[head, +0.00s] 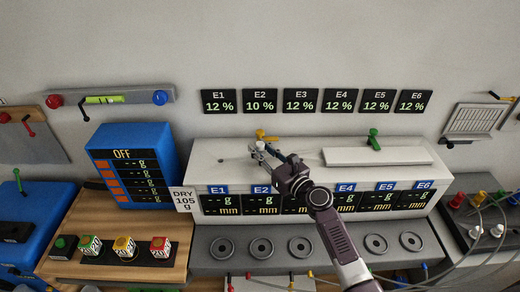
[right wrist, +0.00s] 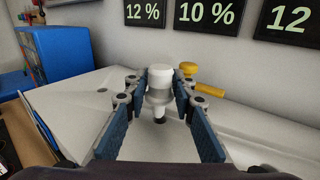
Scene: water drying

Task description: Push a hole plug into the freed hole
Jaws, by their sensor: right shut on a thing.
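My right gripper (head: 268,153) is over the left part of the long white cabinet top (head: 210,172). In the right wrist view, the gripper (right wrist: 160,92) is shut on a small upright plug (right wrist: 160,76) with a white cap and a grey body. A dark part shows just below the plug; I cannot tell whether it is the plug's tip or a hole. A small dark hole (right wrist: 102,90) lies to the left in the white top and also shows in the head view (head: 222,160). My left gripper is not in view.
A yellow-handled valve (right wrist: 200,83) stands close behind and right of the plug. A white slab (head: 375,157) and a green valve (head: 374,137) are farther right. A blue box (head: 135,165) stands left. Wall displays (head: 260,101) hang above. The top left of the gripper is clear.

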